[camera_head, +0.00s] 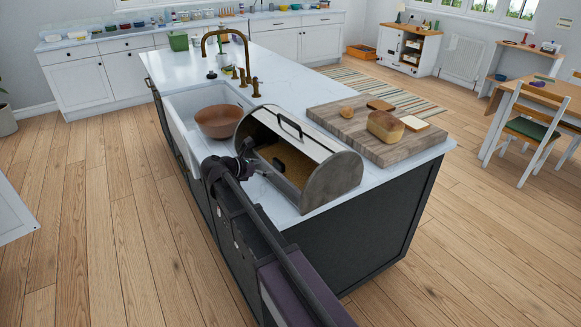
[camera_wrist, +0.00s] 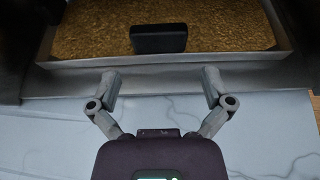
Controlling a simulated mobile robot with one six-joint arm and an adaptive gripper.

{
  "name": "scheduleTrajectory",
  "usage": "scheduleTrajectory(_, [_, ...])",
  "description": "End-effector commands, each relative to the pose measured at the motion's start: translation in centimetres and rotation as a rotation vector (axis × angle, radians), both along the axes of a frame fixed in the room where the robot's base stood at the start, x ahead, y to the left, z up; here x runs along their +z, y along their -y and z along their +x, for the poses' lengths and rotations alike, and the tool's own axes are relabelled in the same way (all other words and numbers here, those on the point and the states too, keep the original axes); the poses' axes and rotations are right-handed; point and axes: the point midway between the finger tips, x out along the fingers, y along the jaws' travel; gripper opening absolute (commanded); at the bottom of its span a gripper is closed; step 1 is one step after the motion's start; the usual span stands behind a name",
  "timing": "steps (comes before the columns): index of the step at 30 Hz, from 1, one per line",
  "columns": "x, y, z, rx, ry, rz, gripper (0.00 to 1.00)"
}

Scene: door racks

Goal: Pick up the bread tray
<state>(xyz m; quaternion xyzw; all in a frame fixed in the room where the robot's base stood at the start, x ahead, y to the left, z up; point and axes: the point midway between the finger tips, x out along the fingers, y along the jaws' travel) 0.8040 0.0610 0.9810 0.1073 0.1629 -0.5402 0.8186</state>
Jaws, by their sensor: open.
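The bread tray (camera_wrist: 210,63) lies inside the open bread box, a shallow tray with a light rim, a golden-brown crumb-like surface and a dark block-shaped handle (camera_wrist: 158,38) at its near edge. In the head view the tray (camera_head: 291,162) shows through the box opening. My gripper (camera_wrist: 160,76) is open and empty, its two fingers spread just short of the tray's front edge, with the handle ahead between them. In the head view my gripper (camera_head: 250,160) is at the box's open front, partly hidden by my arm.
The bread box (camera_head: 333,182) has its lid raised, with a dark handle on top. A cutting board (camera_head: 345,138) with a loaf (camera_head: 385,126) and bread pieces is behind it. A brown bowl (camera_head: 219,121) sits at the sink, left of the box. Marble countertop (camera_wrist: 60,130) lies beneath my gripper.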

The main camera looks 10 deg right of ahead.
Motion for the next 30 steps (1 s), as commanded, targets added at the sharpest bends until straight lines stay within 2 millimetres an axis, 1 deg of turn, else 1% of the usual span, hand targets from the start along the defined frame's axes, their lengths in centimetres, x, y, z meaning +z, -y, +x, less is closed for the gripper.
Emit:
scheduleTrajectory(1, [-0.4,0.5,0.2,-0.001,0.0,0.0,1.0])
scheduleTrajectory(6, [-0.6,1.4,0.6,0.001,0.0,0.0,1.0])
scheduleTrajectory(16, [-0.6,1.5,0.6,0.0,0.0,0.0,1.0])
scheduleTrajectory(20, [-0.8,1.9,0.8,-0.002,0.0,0.0,1.0])
scheduleTrajectory(23, [-1.2,2.6,1.1,-0.004,0.001,0.0,1.0])
scheduleTrajectory(30, [-2.3,4.9,2.1,-0.004,0.001,0.0,1.0])
